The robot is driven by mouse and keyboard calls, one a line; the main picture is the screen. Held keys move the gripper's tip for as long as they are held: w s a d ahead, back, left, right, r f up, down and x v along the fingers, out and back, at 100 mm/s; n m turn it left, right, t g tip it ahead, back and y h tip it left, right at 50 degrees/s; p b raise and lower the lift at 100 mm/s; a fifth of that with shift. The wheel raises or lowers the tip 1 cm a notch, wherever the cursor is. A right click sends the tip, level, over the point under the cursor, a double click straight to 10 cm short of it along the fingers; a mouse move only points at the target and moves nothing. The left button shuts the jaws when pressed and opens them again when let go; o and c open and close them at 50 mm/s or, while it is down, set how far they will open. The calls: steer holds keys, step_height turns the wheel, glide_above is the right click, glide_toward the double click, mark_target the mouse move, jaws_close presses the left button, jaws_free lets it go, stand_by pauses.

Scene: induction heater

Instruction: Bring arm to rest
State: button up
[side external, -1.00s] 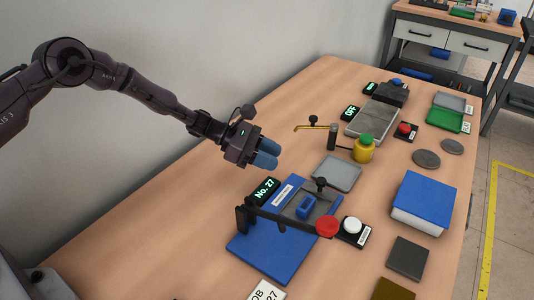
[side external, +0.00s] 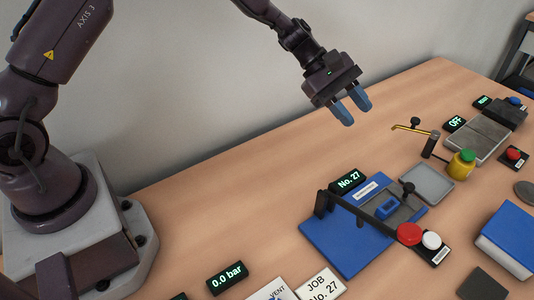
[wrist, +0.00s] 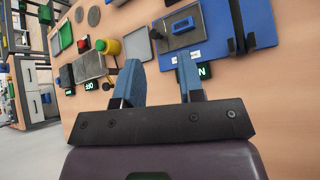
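My gripper (side external: 352,107) hangs above the back part of the table in the side view, clear of everything on it. Its two blue fingers are spread apart with nothing between them. The wrist view also shows the gripper (wrist: 157,75) with both fingers apart and empty. The arm reaches from its base at the left of the side view, with the middle of the arm cut off by the top edge.
Below and right of the gripper lies a blue plate (side external: 331,247) with a black lever ending in a red knob (side external: 409,234).

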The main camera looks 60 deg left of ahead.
steer(key=s+a+r+m+y, duration=0.3)
steer(key=s+r+m, duration=0.3)
steer(key=s+r, duration=0.25)
steer(key=s+a+r+m+t+y, duration=0.1)
steer(key=s+a+r+m+y, duration=0.1)
steer(key=s, duration=0.5)
steer(key=s+a+r+m+t+y, duration=0.1)
steer(key=s+a+r+m+y, duration=0.1)
steer(key=s, duration=0.6)
steer(key=s+a+r+m+y, duration=0.2)
steer(key=s+a+m+y, duration=0.1)
steer(key=s+a+m, duration=0.2)
steer(key=shift+s+a+r+t, duration=0.2)
steer(key=shift+s+a+t, duration=0.2)
steer(key=shift+s+a, duration=0.7)
